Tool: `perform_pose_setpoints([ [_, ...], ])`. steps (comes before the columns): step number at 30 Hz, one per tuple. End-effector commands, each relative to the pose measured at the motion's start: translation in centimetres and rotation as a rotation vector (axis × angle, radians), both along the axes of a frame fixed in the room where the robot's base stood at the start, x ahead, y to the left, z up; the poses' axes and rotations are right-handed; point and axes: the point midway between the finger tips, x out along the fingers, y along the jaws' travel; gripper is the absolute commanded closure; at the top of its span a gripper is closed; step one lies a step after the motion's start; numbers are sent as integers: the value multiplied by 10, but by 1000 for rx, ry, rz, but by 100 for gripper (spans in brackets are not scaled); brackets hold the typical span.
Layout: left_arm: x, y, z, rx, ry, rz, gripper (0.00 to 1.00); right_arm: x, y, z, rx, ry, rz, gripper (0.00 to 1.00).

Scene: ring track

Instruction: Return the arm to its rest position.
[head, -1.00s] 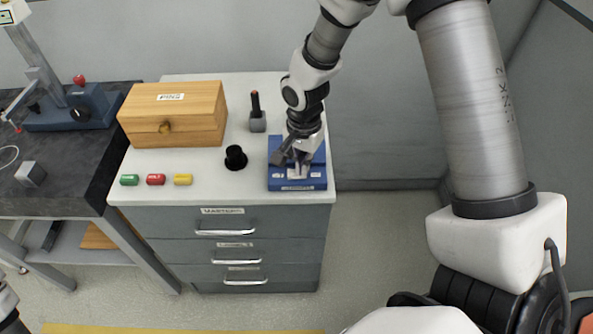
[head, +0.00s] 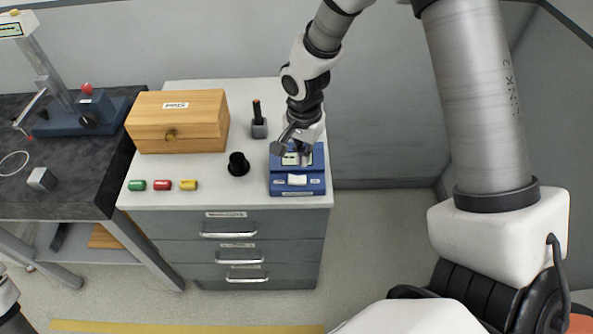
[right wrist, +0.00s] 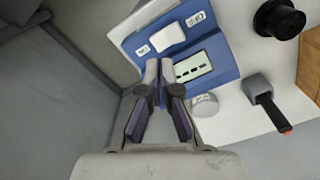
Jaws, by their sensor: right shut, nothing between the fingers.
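My right arm reaches down from the top of the head view. Its gripper (head: 302,155) is over the back part of a blue device (head: 284,188) on the white cabinet top. In the right wrist view the two fingers (right wrist: 160,70) are together with nothing between them. They are in front of the blue device (right wrist: 130,25), which has a white pad (right wrist: 166,33) and a small display (right wrist: 193,67). Whether the fingertips touch the device, I cannot tell. My left gripper does not show.
A wooden box (head: 195,135), a black spool (head: 238,164), a grey block with a dark handle (head: 259,129) and green, red and yellow pieces (head: 161,185) are on the cabinet. A dark bench (head: 75,185) is at left. Floor right of the cabinet is clear.

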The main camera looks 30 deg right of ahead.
Motion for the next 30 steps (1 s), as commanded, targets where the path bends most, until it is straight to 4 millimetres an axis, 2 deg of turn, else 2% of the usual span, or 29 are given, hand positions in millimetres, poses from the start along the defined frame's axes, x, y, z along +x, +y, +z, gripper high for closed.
perform_pose_setpoints([
  [1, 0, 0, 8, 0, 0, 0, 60, 0, 0, 8, 0, 0, 0, 100],
  [3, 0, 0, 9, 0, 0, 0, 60, 0, 0, 10, 0, 0, 0, 100],
  [16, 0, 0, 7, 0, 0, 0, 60, 0, 0, 8, 0, 0, -1, 100],
  [18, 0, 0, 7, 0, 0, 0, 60, -2, 0, 5, 0, 8, -1, 100],
  [20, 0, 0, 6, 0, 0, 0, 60, -8, 0, -7, -1, 36, 0, 100],
  [23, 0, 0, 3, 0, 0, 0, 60, -35, 2, -47, -11, 139, 10, 100],
  [26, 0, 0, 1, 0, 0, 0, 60, -89, 8, -96, -14, 296, 15, 100],
  [27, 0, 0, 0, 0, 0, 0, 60, -113, 13, -116, -7, 348, 19, 100],
  [30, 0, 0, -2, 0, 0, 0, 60, -172, 27, -160, 37, 425, 92, 100],
])
